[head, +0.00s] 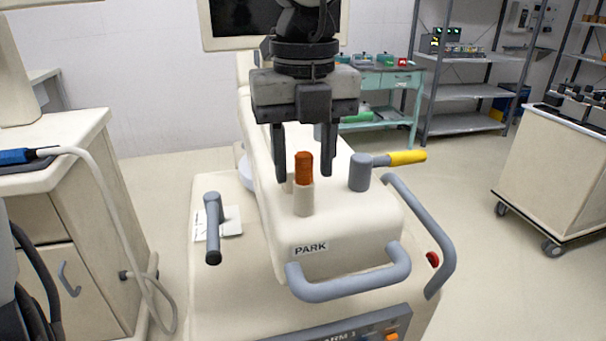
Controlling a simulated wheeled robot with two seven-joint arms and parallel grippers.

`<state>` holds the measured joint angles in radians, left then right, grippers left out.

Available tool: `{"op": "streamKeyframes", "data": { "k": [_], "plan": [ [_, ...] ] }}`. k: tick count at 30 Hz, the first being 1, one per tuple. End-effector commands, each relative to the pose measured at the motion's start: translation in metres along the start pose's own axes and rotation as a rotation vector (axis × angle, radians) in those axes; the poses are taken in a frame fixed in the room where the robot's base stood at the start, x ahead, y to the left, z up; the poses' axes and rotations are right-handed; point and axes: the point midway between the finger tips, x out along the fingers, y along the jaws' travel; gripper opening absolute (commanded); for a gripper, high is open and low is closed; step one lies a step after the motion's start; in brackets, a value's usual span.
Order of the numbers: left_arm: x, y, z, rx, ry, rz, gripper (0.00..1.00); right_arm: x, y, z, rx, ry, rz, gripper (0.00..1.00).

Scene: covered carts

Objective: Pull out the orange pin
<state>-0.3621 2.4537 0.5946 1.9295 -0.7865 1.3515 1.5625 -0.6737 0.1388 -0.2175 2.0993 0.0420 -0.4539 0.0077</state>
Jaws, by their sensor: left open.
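The orange pin (303,167) stands upright in a cream cylindrical socket (304,200) on top of the cream cart (365,213), just behind the PARK label (310,249). My left gripper (304,178) points down over the cart. Its two fingers are spread apart, one on each side of the pin in the picture, with visible gaps to it. The gripper is open and empty. How far the fingers are in front of or behind the pin is hard to tell. My right gripper is not in view.
A grey post with a yellow-tipped lever (406,158) stands right of the pin. A grey handle (213,228) is at left, and grey rails (350,281) curve along the cart's front. A cabinet (60,210) with a white hose stands left.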

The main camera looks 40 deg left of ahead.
Motion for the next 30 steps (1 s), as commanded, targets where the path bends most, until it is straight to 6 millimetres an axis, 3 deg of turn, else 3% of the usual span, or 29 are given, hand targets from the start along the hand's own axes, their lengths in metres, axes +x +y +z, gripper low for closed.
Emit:
{"op": "streamKeyframes", "data": {
  "k": [28, 29, 30],
  "plan": [
    [0.0, 0.0003, 0.0001, -0.001, 0.001, 0.0, 0.42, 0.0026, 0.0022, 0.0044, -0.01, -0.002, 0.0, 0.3],
    [0.0, 0.0003, 0.0001, -0.001, 0.001, 0.0, 0.39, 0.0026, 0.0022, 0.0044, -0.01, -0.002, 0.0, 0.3],
    [0.0001, 0.0003, 0.0, -0.001, 0.001, 0.0, 0.28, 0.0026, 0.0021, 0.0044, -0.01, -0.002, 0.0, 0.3]
  ]
}}
